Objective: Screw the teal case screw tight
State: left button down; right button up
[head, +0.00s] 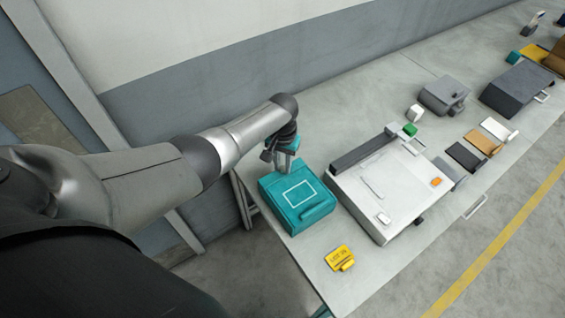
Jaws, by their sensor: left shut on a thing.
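The teal case (312,216) lies on the near left end of the grey bench, with a white rectangle outlined on its top. My left gripper (284,166) points down at the case's far left corner. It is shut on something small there. The teal case screw itself does not show clearly; the gripper and the case hide that spot. My right gripper is not in view.
A white machine (388,193) with a dark grey bar stands just right of the case. A yellow tag (339,258) lies in front. Grey boxes (444,95) and several small flat cases sit farther right. Bare bench shows behind the white machine.

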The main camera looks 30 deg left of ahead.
pick_arm(q)
jog(key=m, duration=0.5)
jog(key=shift+m, duration=0.3)
jog(key=m, duration=1.1)
jog(key=shift+b, duration=0.3)
jog(key=m, duration=0.5)
jog(key=shift+b, duration=0.4)
jog(key=shift+m, duration=0.4)
jog(key=c, duration=0.7)
grip_release()
